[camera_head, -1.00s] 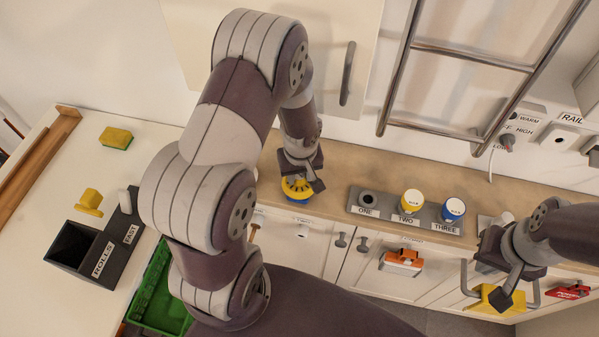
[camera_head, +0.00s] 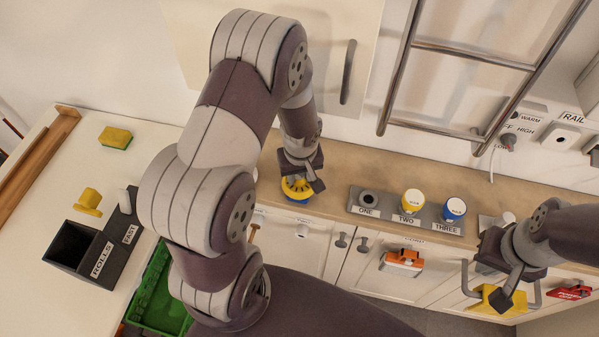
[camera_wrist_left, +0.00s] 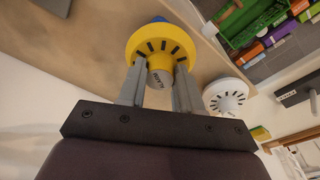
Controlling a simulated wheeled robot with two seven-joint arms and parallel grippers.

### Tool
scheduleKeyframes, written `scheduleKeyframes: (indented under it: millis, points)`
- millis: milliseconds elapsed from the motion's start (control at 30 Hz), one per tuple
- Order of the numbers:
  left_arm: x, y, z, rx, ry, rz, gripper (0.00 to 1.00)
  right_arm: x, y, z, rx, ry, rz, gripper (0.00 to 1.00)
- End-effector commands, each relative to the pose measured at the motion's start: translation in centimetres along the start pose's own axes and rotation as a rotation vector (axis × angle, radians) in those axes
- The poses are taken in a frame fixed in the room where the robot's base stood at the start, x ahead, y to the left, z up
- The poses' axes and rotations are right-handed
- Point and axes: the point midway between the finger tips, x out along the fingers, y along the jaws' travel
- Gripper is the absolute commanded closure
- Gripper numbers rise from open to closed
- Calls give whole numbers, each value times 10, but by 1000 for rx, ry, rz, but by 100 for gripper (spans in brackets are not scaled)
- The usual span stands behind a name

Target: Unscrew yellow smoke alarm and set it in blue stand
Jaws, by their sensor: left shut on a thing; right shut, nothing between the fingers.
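The yellow smoke alarm (camera_head: 293,187) is on the wooden counter in the head view, under my left gripper (camera_head: 301,180). In the left wrist view the yellow alarm (camera_wrist_left: 160,45) sits between the two fingers of my left gripper (camera_wrist_left: 159,85), which is shut on its hub. The blue stand (camera_head: 297,201) shows just below the alarm, and a bit of it shows in the wrist view (camera_wrist_left: 158,19). The alarm covers most of the stand, so I cannot tell whether it is fully seated. My right gripper (camera_head: 504,296) is shut and empty at the lower right.
A grey holder (camera_head: 364,209) marked ONE, TWO and THREE carries yellow and blue cups to the right. A white round alarm (camera_wrist_left: 226,96) shows in the wrist view. A dark box (camera_head: 72,246) and green crate (camera_head: 160,297) stand at left. A metal rail (camera_head: 472,52) hangs above.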

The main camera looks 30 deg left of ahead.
Motion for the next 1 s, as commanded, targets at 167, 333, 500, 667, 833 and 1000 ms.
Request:
scheduleKeyframes:
  millis: [167, 333, 500, 667, 833, 1000]
  points:
    - [6, 0, 1, 0, 0, 0, 100, 6, 0, 1, 0, 0, 0, 100]
    - [10, 0, 1, 0, 1, 0, 100, 10, 0, 1, 0, 0, 0, 100]
    - [14, 0, 2, 0, 1, 0, 100, 14, 0, 2, 0, 0, 0, 100]
    - [18, 0, 2, 0, 1, 0, 100, 18, 0, 2, 0, 0, 0, 100]
    - [22, 0, 3, 0, 1, 1, 100, 22, 0, 3, 0, 0, 0, 100]
    - [23, 0, 3, 0, 1, 1, 40, 22, 0, 3, 0, 0, 0, 100]
